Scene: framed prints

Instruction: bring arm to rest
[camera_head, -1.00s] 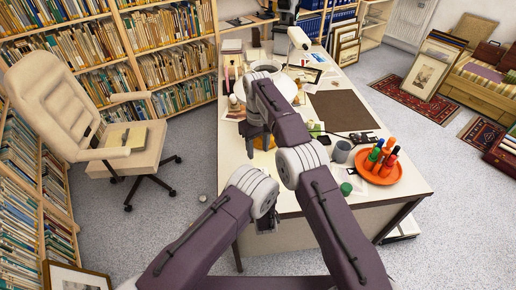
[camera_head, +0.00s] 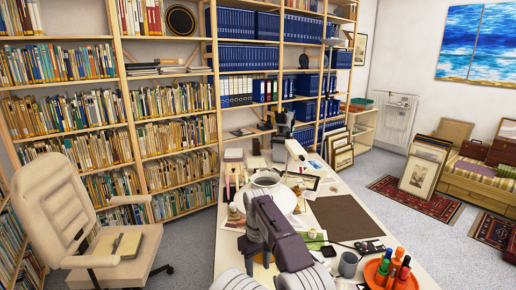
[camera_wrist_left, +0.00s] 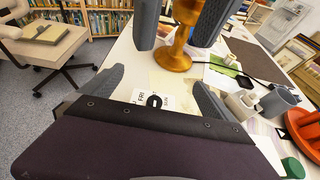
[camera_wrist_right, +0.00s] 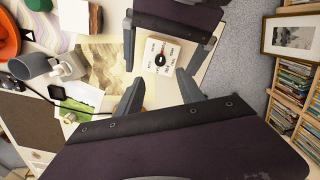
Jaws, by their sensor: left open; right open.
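My left gripper (camera_wrist_left: 158,78) is open in its wrist view, with a white card bearing a black knob (camera_wrist_left: 154,100) between its fingers; I see no contact. My right gripper (camera_wrist_right: 160,78) is open in its wrist view, with a white square dial (camera_wrist_right: 161,57) beyond its fingertips, apart from them. Each wrist view shows the other gripper's fingers along its top. An orange-brown turned stand (camera_wrist_left: 175,57) is behind the upper fingers in the left wrist view. In the head view my forearms are over the desk, and the fingers are hidden.
A cream chair (camera_head: 62,200) stands left. Bookshelves line the back. Floor (camera_head: 196,240) between chair and desk is clear.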

